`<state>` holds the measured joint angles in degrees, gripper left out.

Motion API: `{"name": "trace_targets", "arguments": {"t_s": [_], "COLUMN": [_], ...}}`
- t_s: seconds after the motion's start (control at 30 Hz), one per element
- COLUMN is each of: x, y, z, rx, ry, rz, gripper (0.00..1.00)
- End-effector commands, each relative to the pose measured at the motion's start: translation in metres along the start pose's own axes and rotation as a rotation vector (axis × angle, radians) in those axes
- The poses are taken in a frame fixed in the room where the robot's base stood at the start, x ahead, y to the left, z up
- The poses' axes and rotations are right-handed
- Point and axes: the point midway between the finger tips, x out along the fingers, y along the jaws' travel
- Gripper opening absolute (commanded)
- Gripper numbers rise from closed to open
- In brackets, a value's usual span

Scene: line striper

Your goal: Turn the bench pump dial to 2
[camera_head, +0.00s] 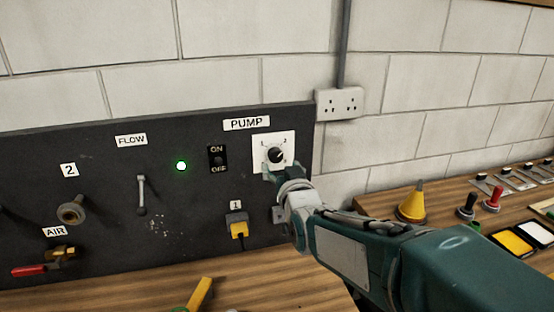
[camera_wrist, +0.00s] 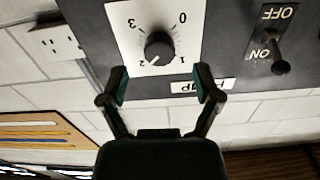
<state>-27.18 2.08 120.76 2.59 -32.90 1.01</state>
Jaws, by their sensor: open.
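The pump dial is a black round knob (camera_head: 277,155) on a white square plate under the PUMP label (camera_head: 246,124). It also shows in the wrist view (camera_wrist: 159,46), where the plate appears upside down with the numbers 0 to 3 around the knob. The knob's white pointer mark points toward the 2, or very near it. My gripper (camera_wrist: 160,80) is open, with its two fingertips spread wide and nothing between them. The fingertips appear clear of the knob. In the head view my gripper (camera_head: 272,173) covers the plate's lower edge.
An ON/OFF switch (camera_head: 217,158) sits left of the dial; it also shows in the wrist view (camera_wrist: 277,52). A green light (camera_head: 181,166) glows farther left. A wall socket (camera_head: 340,103) is at right. A yellow cone (camera_head: 412,202) stands on the right bench.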

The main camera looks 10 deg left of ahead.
Motion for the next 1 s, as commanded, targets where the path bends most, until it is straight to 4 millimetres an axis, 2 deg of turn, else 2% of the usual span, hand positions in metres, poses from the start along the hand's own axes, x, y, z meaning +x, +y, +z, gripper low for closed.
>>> {"name": "trace_targets", "arguments": {"t_s": [0.1,0.23,0.6,0.63,0.67,0.7,0.8,1.0], "x": [0.019,0.033,0.040,0.040,0.040,0.040,0.040,0.040], "y": [0.000,0.000,0.001,0.001,0.001,0.001,0.000,0.000], "z": [0.001,0.000,0.000,0.000,0.000,0.000,0.000,0.000], "rx": [0.000,0.001,0.001,0.001,0.001,0.001,0.001,-0.006], "ry": [-0.001,-0.001,0.000,0.000,0.000,0.000,0.000,0.000], "rz": [0.000,0.000,0.000,0.000,0.000,0.000,0.000,0.000], "gripper": [0.82,0.82,0.82,0.73,0.60,0.42,0.00,0.00]}}
